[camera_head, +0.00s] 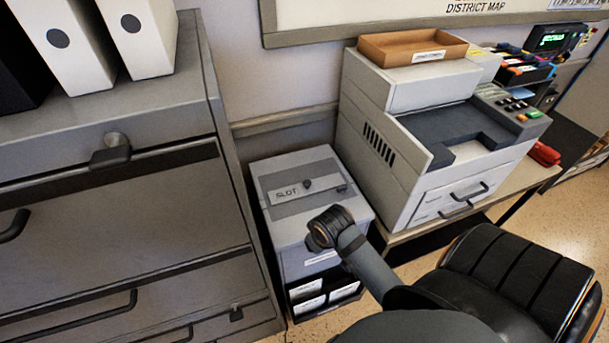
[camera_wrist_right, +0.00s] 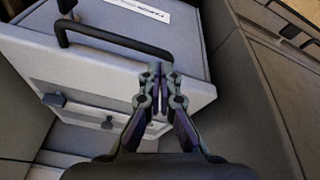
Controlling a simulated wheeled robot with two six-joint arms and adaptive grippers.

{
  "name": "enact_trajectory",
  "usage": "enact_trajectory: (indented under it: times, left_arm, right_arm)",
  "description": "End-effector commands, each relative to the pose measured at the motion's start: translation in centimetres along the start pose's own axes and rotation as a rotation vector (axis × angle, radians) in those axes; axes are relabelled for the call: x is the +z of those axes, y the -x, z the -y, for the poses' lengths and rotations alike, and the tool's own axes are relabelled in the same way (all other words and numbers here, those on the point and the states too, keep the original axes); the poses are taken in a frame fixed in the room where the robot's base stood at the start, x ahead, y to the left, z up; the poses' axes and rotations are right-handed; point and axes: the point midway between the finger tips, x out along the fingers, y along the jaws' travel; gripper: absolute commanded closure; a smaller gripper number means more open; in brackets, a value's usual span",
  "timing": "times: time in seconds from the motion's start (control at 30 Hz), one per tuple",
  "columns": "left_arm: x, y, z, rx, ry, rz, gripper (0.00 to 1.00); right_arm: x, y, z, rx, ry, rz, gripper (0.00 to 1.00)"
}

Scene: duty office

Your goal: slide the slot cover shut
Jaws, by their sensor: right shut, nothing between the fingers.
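The grey slot cabinet (camera_head: 322,226) stands between a large cabinet and the printer. On its top, a light plate marked SLOT (camera_head: 288,193) with a small dark knob (camera_head: 307,184) lies along a darker band. A small dark piece (camera_head: 342,188) sits at the band's right end. I cannot tell how much of a slot is uncovered. My right gripper (camera_wrist_right: 160,88) is shut and empty in the right wrist view, over a pale edge. A pale strip with small dark knobs (camera_wrist_right: 107,123) shows left of it; I cannot tell if it is the cover. My left gripper is not in view.
The large grey cabinet (camera_head: 120,215) with handles is at left, carrying white binders (camera_head: 135,35). The printer (camera_head: 395,155) stands on a table at right. My right arm crosses in front of the slot cabinet. A black handle (camera_wrist_right: 110,45) is close in the wrist view.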

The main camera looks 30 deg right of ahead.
Motion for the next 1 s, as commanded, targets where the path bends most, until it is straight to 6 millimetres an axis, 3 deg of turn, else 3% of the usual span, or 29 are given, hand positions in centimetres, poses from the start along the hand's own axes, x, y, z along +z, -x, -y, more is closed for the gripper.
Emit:
enact_trajectory:
  times: [0.27, 0.37, 0.5, 0.6, 0.73, 1.0]
  left_arm:
    - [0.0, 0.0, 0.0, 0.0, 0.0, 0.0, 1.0]
    - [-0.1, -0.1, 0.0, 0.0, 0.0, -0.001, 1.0]
    - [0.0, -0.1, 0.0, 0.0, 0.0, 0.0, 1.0]
    - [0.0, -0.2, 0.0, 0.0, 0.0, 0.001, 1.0]
    - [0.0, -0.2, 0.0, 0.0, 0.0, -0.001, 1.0]
    - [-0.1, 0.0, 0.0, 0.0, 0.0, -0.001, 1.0]
  right_arm:
    - [-7.1, -1.3, -2.7, -0.003, -0.014, -0.01, 1.0]
    - [-11.2, -1.2, -4.8, -0.003, -0.034, -0.016, 1.0]
    - [-18.1, 0.7, -9.1, -0.009, -0.093, -0.023, 1.0]
    - [-21.6, 2.5, -11.5, -0.021, -0.137, -0.029, 1.0]
    - [-23.7, 4.0, -13.1, -0.034, -0.167, -0.033, 1.0]
    - [-24.0, 3.5, -13.2, -0.038, -0.173, -0.032, 1.0]
